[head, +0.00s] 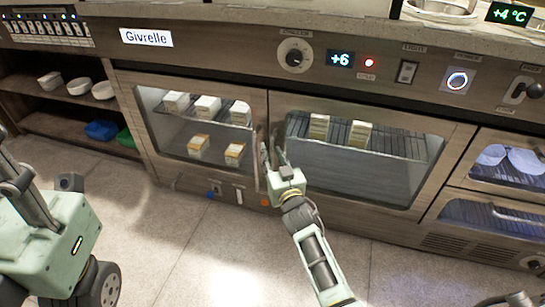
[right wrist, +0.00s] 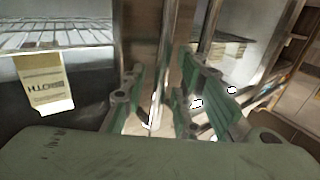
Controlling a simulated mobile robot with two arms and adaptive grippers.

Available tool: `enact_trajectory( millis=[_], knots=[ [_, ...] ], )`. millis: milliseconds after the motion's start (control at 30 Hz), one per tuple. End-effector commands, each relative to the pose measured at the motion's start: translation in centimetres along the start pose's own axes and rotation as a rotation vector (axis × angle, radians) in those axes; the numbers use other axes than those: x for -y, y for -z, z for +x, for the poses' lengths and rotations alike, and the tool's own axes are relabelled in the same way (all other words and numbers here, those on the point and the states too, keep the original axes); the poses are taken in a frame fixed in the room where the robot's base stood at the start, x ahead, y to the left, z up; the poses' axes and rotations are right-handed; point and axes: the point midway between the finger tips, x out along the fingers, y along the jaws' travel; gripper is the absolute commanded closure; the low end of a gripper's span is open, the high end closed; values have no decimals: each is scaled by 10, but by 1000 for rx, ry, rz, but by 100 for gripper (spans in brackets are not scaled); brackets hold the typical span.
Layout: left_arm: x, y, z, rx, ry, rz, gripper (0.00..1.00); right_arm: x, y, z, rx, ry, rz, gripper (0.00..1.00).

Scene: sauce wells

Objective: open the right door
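The right door (head: 258,110) is a steel-framed glass door in the middle of the counter front, and it looks shut. Its upright handle stands at its left edge, beside a similar handle on the left door (head: 150,150). My right gripper (head: 271,152) is at these handles. In the right wrist view its green-padded fingers (right wrist: 158,95) stand apart, with an upright bar (right wrist: 160,70) between them. I see no clear grip on the bar, and contact is hard to tell. My left gripper does not show; only parts of my left arm do.
Cartons (head: 360,133) stand on a wire shelf behind the right door's glass. A control panel with a dial (head: 294,54) runs above. Drawers (head: 505,160) sit at the right. Open shelves with bowls (head: 79,86) are at the left. The floor (head: 210,245) in front is clear.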

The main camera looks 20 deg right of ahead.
Motion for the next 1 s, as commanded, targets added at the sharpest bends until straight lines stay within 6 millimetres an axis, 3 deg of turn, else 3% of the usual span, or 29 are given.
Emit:
enact_trajectory(
  millis=[267,800,1000],
  knots=[
    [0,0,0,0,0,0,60,0,0,0,0,0,0,99],
    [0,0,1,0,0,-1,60,0,0,-1,0,2,0,100],
    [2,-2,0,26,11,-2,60,7,2,-10,3,29,-1,100]
  ],
)
